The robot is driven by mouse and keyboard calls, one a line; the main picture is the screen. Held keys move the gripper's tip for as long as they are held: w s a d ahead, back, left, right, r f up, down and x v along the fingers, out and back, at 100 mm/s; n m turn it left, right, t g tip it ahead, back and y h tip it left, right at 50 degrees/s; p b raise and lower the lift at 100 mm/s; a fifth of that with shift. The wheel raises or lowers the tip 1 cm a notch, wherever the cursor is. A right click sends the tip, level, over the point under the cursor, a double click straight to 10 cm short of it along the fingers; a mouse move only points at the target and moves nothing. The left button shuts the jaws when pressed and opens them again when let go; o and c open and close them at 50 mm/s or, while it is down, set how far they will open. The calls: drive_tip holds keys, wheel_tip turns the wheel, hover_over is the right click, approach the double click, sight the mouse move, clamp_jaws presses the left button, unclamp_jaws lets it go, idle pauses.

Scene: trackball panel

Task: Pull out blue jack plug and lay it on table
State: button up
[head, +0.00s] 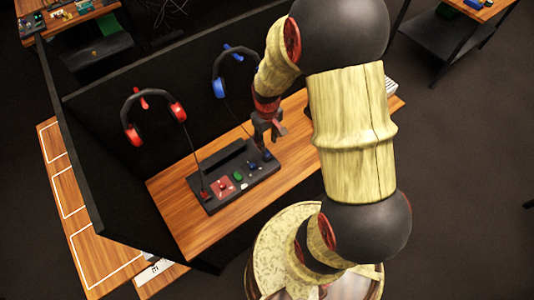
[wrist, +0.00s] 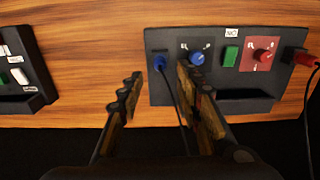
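The blue jack plug (wrist: 159,63) sits in the left end of the dark control panel (wrist: 157,38) in the wrist view. Its dark cable runs from it down between my fingers. In the head view the blue plug (head: 267,155) is at the panel's right end, just below my gripper (head: 268,128). In the wrist view my gripper (wrist: 160,78) is open, its two fingers apart with the plug between and beyond their tips. No grip on the plug shows. The wooden table (head: 185,236) has bare wood around the panel.
Beside the plug are a blue knob (wrist: 198,58), a green button (wrist: 231,56) and a red knob (wrist: 263,57). A red jack plug (wrist: 301,58) is at the far end. Blue headphones (head: 219,87) and red headphones (head: 134,136) hang behind. Another dark device (wrist: 40,98) stands left.

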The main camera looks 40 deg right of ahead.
sight(267, 150)
wheel_tip(267, 150, down, 7)
drive_tip(key=b, duration=0.4)
drive_tip(key=shift+f, duration=0.1)
drive_tip(key=shift+c, duration=0.6)
idle(0.7)
drive_tip(key=c, duration=0.7)
clamp_jaws()
drive_tip(key=shift+r, duration=0.25)
drive_tip(key=shift+r+p, duration=2.25)
drive_tip(key=shift+r, duration=0.6)
